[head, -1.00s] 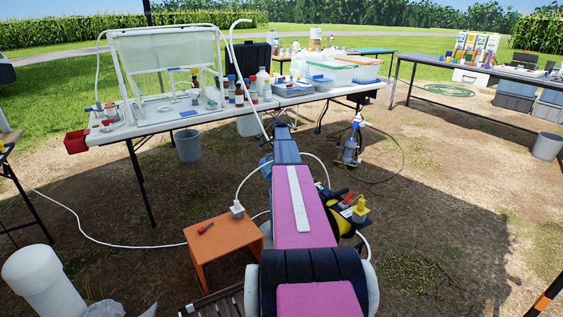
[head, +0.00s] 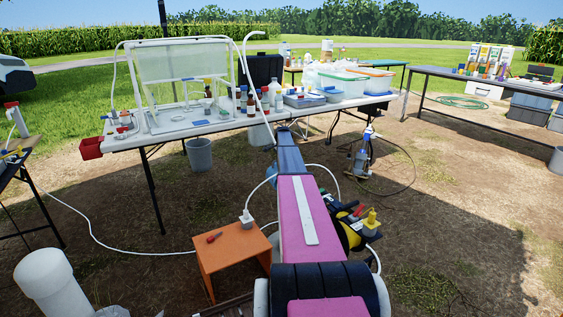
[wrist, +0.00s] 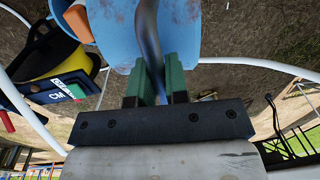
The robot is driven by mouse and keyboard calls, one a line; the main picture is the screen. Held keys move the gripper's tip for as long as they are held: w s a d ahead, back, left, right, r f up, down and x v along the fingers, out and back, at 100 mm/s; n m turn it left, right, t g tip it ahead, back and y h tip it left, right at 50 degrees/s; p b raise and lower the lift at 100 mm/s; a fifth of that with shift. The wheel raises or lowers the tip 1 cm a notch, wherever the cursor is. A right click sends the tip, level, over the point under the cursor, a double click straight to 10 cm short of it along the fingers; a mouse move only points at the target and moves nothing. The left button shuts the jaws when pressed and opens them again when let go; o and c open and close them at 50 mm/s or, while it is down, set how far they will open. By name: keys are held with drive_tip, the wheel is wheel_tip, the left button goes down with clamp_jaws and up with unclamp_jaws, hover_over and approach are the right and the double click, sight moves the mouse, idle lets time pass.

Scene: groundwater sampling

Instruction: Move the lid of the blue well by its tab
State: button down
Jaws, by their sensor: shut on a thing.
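The blue well (head: 271,174) shows only as a small part beside my arm in the head view; my arm hides most of it. In the wrist view a scuffed blue surface (wrist: 112,32) of the well fills the top centre. I cannot tell which part of it is lid and which is casing. A curved grey-blue strip (wrist: 148,32), likely the tab, runs down from it between the fingers. My gripper (wrist: 161,78), with green finger pads, is shut on this strip. The gripper is hidden in the head view.
An orange stool (head: 231,249) with a red-handled tool stands left of my arm. A long table (head: 180,132) with bottles and tubs stands behind. A white pipe (head: 50,283) rises at front left.

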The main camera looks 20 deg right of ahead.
drive_tip(key=c, duration=1.1)
unclamp_jaws()
drive_tip(key=shift+a, duration=0.15)
drive_tip(key=shift+c, duration=0.2)
drive_tip(key=shift+r, duration=0.1)
wheel_tip(320, 180, up, 10)
drive_tip(key=s, duration=0.1)
drive_tip(key=shift+r, duration=0.25)
